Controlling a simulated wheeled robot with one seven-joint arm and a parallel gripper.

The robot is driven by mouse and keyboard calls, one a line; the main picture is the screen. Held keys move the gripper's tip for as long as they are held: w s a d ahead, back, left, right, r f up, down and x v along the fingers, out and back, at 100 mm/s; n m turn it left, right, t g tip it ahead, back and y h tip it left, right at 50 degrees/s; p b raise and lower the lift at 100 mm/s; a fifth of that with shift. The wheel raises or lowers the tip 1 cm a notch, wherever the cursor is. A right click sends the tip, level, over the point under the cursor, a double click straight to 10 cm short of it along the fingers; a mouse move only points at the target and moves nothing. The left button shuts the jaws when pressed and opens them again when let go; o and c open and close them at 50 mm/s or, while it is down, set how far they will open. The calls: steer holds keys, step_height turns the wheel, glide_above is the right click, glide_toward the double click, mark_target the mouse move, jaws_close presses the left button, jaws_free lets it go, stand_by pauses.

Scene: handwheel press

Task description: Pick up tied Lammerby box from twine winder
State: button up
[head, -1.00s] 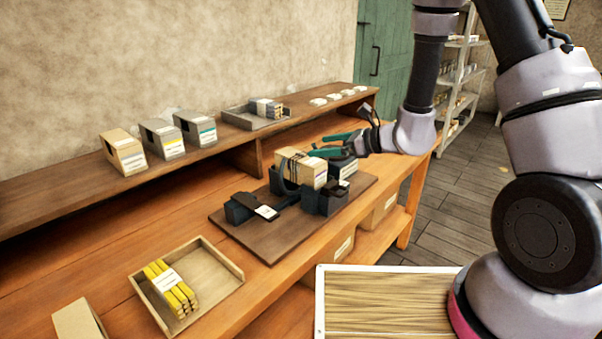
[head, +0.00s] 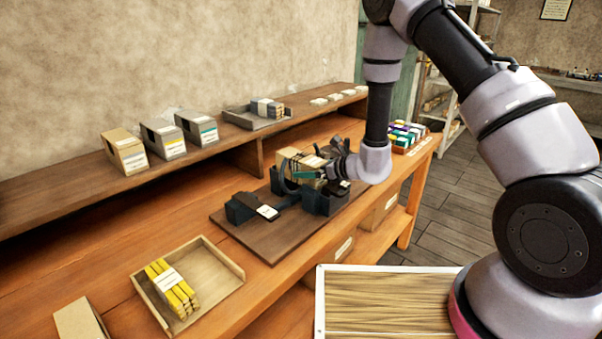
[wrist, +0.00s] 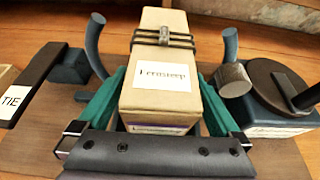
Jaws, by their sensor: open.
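The tied box (head: 290,155) is pale cardboard and sits in the dark twine winder (head: 322,203). In the wrist view the box (wrist: 160,105) has dark twine around its far part. Its top label seems to read "Fernsteep"; I cannot read Lammerby on it. My gripper (head: 312,172) is at the box and partly hides it in the head view. In the wrist view my gripper (wrist: 163,95) is open, with one green finger along each side of the box. Whether the fingers touch it is unclear. Curved winder arms (wrist: 97,45) rise beside the box.
A "TIE" plate (wrist: 14,98) lies left of the box, and a round crank disc (wrist: 280,85) is at right. A tray (head: 222,265) with yellow bundles stands nearer on the bench. Several boxes (head: 163,138) line the shelf. A colourful rack (head: 405,135) stands behind.

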steer(key=shift+x, duration=1.25)
steer(key=c, duration=1.3)
steer(key=shift+r, duration=0.1)
